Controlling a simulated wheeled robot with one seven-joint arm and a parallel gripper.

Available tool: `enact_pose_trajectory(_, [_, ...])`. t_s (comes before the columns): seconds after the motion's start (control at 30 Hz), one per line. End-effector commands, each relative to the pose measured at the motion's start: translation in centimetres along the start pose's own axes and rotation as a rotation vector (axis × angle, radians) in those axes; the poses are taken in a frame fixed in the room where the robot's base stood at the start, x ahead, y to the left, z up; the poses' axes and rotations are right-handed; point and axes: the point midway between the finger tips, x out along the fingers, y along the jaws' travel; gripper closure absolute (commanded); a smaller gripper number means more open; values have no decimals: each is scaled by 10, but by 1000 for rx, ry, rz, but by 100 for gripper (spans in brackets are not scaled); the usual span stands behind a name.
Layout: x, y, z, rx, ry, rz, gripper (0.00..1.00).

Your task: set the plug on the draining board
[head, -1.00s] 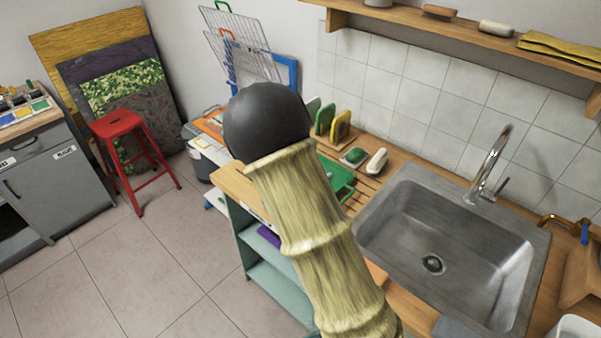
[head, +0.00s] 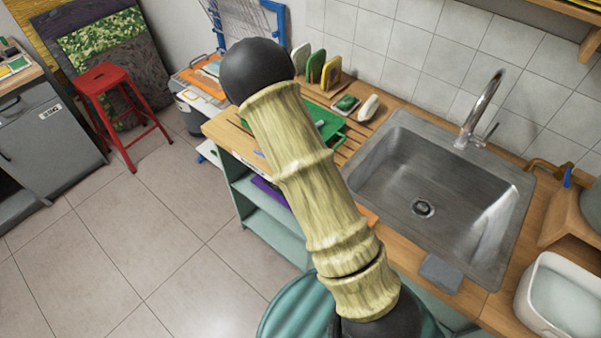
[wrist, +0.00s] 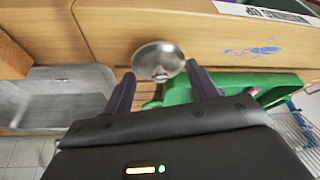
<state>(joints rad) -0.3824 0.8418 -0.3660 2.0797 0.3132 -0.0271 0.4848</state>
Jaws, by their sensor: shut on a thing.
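The plug (wrist: 158,60), a round shiny metal disc, is between the two dark fingers of my gripper (wrist: 160,74) in the wrist view. My gripper is shut on it, and the plug shows against a wooden surface. The draining board (head: 350,149) is the grooved wood left of the sink in the head view, partly hidden by my arm and a green tray (head: 327,122). The tray also shows just right of my gripper in the wrist view (wrist: 270,88). My gripper and the plug are hidden behind my arm in the head view.
The steel sink (head: 400,170) with its tap (head: 482,108) is right of the draining board. A scrubber (head: 346,103), a pale bar (head: 369,108) and upright coloured boards (head: 316,68) stand behind it. A white tub (head: 560,295) is at lower right.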

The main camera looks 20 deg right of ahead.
Motion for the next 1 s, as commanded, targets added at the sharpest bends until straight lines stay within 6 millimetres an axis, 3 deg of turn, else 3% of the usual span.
enact_pose_trajectory(0.2, [22,1,9,1,-1,2,64])
enact_pose_trajectory(0.53, [25,0,10,1,0,1,64])
enact_pose_trajectory(0.57, [25,0,10,1,0,1,39])
enact_pose_trajectory(0.67, [24,0,10,1,0,0,20])
enact_pose_trajectory(1.0, [23,0,9,1,0,0,19])
